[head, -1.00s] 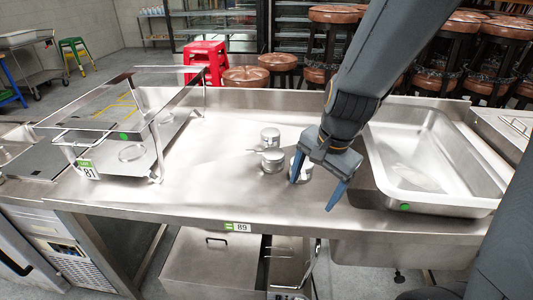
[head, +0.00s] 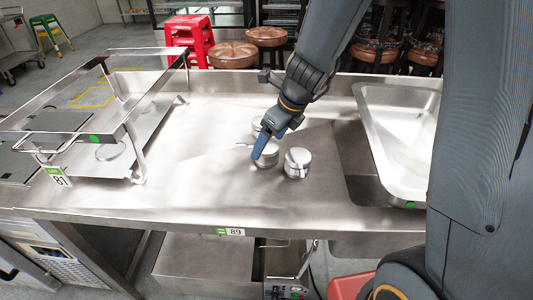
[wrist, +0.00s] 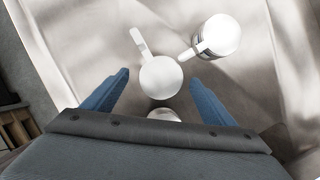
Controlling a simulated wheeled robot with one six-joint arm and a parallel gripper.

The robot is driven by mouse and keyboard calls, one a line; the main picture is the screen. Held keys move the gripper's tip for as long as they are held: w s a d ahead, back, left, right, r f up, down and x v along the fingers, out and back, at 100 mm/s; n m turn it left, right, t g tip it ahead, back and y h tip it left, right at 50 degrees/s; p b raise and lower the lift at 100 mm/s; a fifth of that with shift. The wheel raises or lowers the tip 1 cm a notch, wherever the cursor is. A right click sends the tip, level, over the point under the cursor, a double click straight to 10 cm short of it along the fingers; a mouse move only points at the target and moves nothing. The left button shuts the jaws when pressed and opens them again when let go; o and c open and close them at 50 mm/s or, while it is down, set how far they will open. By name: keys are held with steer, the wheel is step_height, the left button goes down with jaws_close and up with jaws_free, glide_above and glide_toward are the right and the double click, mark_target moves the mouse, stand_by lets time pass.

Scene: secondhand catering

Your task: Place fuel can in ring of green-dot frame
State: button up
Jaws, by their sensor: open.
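Several small silver cans with flat lids stand close together on the steel counter. A middle can (head: 268,158) is partly behind my gripper (head: 263,148). A right can (head: 297,163) is in front, and a back can (head: 258,124) is partly hidden. In the wrist view, a can with a side handle (wrist: 160,77) sits between the open, empty blue fingers. Another handled can (wrist: 217,38) is up right, and a third lid (wrist: 163,114) shows nearer the palm. The green-dot frame (head: 137,132) stands at left, with a ring (head: 110,150) on its lower plate.
A steel basin (head: 395,115), also with a green dot, is at right. Counter between frame and cans is clear. The frame's raised top rail (head: 150,92) stands above the ring. Red stools (head: 190,38) are behind the counter.

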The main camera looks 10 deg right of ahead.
mark_target(268, 145)
steer(key=x, duration=0.4)
steer(key=shift+w+f+b, duration=0.1)
steer(key=shift+w+b, duration=0.05)
steer(key=shift+b, duration=0.2)
steer(key=shift+d, duration=0.1)
steer(key=c, duration=1.4)
steer(key=shift+c, duration=0.2)
steer(key=shift+p, duration=0.3)
